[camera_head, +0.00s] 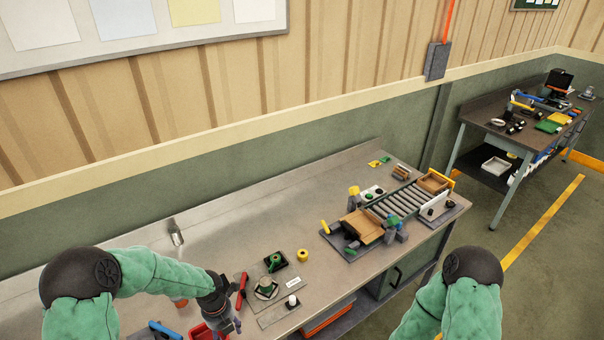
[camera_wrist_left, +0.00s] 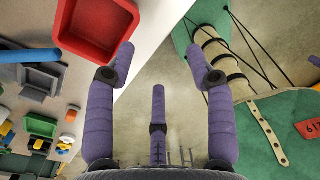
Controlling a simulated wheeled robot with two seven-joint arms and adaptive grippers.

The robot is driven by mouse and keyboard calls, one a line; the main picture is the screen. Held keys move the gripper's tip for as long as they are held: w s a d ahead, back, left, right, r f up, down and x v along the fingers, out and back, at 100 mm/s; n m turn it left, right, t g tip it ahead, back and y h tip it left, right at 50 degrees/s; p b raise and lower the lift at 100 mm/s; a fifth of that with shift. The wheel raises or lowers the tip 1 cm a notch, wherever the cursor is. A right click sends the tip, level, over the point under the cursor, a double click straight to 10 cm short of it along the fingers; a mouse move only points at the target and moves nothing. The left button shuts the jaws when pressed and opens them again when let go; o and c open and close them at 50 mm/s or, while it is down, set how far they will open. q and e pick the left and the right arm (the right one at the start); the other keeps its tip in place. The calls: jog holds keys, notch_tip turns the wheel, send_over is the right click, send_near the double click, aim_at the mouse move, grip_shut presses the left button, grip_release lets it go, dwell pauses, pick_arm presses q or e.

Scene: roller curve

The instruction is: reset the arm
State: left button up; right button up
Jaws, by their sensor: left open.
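My left arm (camera_head: 150,268) comes in from the left, bent, over the bench's front edge. My left gripper (camera_head: 222,318) hangs near that edge, beside a red bin (camera_head: 199,331). In the left wrist view its purple fingers (camera_wrist_left: 162,68) are spread apart with nothing between them, and bare floor shows behind. The red bin (camera_wrist_left: 97,32) is at the upper left there, apart from the fingers. My right arm (camera_head: 468,295) is at the lower right of the head view; its gripper is out of the picture.
The long bench (camera_head: 230,235) holds a red-handled tool (camera_head: 241,283), a yellow ring-like part (camera_head: 302,255) and a roller conveyor (camera_head: 398,205) with a cardboard box (camera_head: 363,226). A second cluttered table (camera_head: 480,110) stands at the far right. The bench's back left is mostly clear.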

pick_arm(q)
jog(key=s+d+f+m+h, duration=0.1)
jog(key=s+d+f+m, duration=0.4)
jog(key=m, duration=0.6)
jog(key=s+d+f+m+h, duration=0.1)
jog(key=s+d+f+m, duration=0.15)
jog(key=s+m, duration=0.75)
jog(key=s+d+f+m+h, duration=0.1)
jog(key=s+d+f+m, duration=0.3)
jog(key=m, duration=0.9)
notch_tip(320, 180, down, 22)
jog(key=w+d+m+b, duration=0.1)
jog(key=w+b, duration=0.1)
jog(key=b, duration=2)
jog(key=shift+r+t, duration=0.25)
jog(key=shift+t, duration=0.05)
